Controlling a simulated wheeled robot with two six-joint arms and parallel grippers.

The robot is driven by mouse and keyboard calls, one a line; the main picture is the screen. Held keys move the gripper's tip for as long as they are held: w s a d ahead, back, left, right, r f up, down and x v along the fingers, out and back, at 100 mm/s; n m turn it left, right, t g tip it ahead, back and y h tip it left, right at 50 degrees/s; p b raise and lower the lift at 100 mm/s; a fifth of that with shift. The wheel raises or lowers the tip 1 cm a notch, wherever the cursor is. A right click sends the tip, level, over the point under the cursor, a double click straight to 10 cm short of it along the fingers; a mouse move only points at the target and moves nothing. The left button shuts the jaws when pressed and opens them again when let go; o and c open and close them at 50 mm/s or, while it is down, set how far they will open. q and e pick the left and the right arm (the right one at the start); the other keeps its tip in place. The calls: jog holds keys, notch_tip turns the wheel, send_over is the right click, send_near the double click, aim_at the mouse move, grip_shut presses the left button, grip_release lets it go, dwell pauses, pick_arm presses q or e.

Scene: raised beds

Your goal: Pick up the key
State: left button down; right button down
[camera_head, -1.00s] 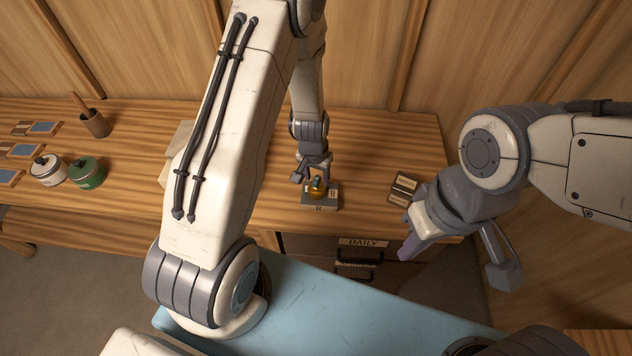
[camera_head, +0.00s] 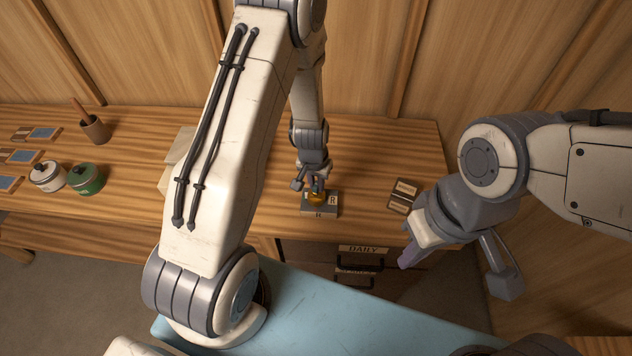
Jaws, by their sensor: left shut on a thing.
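A small golden thing (camera_head: 317,198), which I take for the key, is at a grey block (camera_head: 321,211) marked R on the wooden counter. It is small and partly hidden by the fingers. My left gripper (camera_head: 316,190) reaches down from above and is shut on it, just over the block. I cannot tell whether the golden thing still touches the block. My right gripper (camera_head: 455,270) is open and empty, in front of the counter's right end, its fingers wide apart.
Below the counter edge are drawers, one labelled DAILY (camera_head: 362,250). A white pot (camera_head: 47,174), a green pot (camera_head: 86,179) and a brown cup (camera_head: 95,129) stand at the left. A pale blue surface (camera_head: 330,310) lies in front.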

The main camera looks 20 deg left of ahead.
pick_arm(q)
notch_tip(320, 180, up, 4)
jog(key=p, duration=0.3)
jog(key=shift+r, duration=0.25)
jog(key=d+r+b, duration=0.5)
jog(key=d+r, duration=0.1)
jog(key=d, duration=0.5)
jog(key=n, duration=0.3)
send_over(316, 184)
jog(key=shift+d+f+p, duration=0.3)
jog(key=shift+f+p, duration=0.1)
jog(key=shift+f, duration=0.05)
jog(key=shift+a+f, duration=0.1)
jog(key=shift+a, duration=0.25)
jog(key=shift+f+b, duration=2.5)
jog(key=shift+f, duration=0.45)
jog(key=shift+f+b, duration=1.75)
jog(key=shift+f, duration=0.1)
